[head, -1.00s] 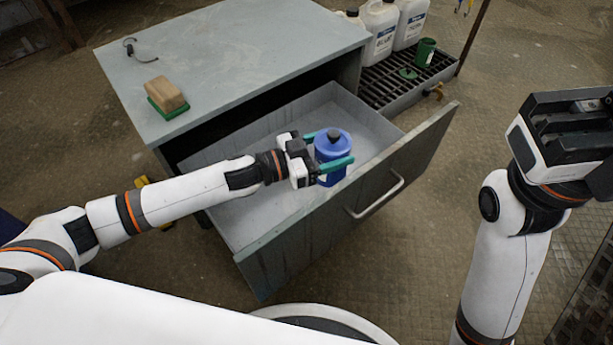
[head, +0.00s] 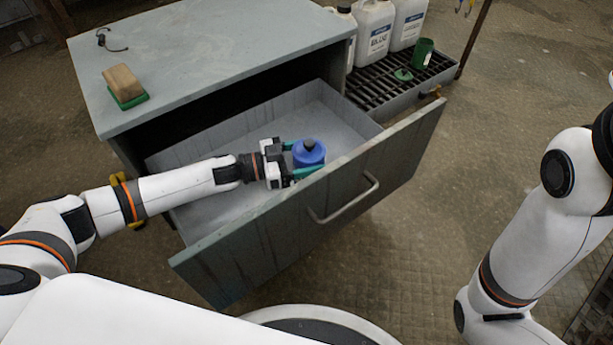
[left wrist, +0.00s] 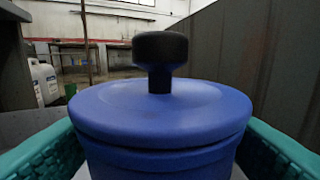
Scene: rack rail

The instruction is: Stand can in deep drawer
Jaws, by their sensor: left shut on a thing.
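The blue can (head: 309,153) with a black knob on its lid is upright inside the open deep drawer (head: 250,240). It is close behind the drawer's front panel, and its lower part is hidden by that panel and my gripper. My left gripper (head: 307,160) is shut on the can, with a green finger on each side. In the left wrist view the can (left wrist: 160,125) fills the middle between the green fingers. I cannot tell whether its base touches the drawer floor. My right arm shows at the right edge, but its gripper is out of view.
The grey cabinet top (head: 200,60) carries a brush with a wooden block (head: 123,84) and a small dark wire piece (head: 108,41). White jugs (head: 372,35) and a green cup (head: 422,52) stand by a black grate (head: 390,90). The drawer floor is otherwise bare.

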